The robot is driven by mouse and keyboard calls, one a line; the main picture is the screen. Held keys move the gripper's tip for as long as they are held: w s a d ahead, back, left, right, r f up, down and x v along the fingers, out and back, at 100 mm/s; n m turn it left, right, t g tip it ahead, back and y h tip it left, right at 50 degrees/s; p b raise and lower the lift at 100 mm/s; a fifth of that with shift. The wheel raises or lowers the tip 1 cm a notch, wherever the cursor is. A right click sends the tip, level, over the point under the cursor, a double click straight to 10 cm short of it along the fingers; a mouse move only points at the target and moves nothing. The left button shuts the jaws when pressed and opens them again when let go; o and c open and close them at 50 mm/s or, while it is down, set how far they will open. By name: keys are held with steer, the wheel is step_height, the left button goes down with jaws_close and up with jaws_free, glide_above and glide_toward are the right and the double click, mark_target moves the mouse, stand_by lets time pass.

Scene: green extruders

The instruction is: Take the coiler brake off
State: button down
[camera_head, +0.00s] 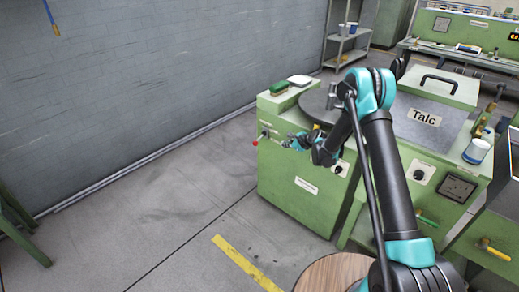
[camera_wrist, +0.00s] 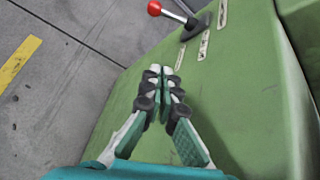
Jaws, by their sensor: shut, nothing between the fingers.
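A lever with a red ball knob (camera_wrist: 154,8) sits on the green machine side (camera_wrist: 235,85), at the top of the wrist view. Its dark pivot lies by pale label plates, and the knob points to the left. In the head view the small red knob (camera_head: 255,142) shows at the left end of the green coiler cabinet (camera_head: 300,185). My gripper (camera_wrist: 161,72) is shut and empty, its fingertips below the lever in the wrist view and apart from it. In the head view my gripper (camera_head: 287,143) is just right of the knob, in front of the cabinet.
A round dark plate (camera_head: 322,104) lies on the cabinet top, with a green brush (camera_head: 279,87) beside it. The floor (camera_head: 165,195) to the left is clear.

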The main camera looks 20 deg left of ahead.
steer(key=a+f+m+y, duration=0.1)
steer(key=a+f+m, duration=0.2)
steer(key=a+f, duration=0.3)
step_height(320, 180, down, 2)
steer(key=shift+a+f, duration=0.1)
steer(key=shift+a, duration=0.3)
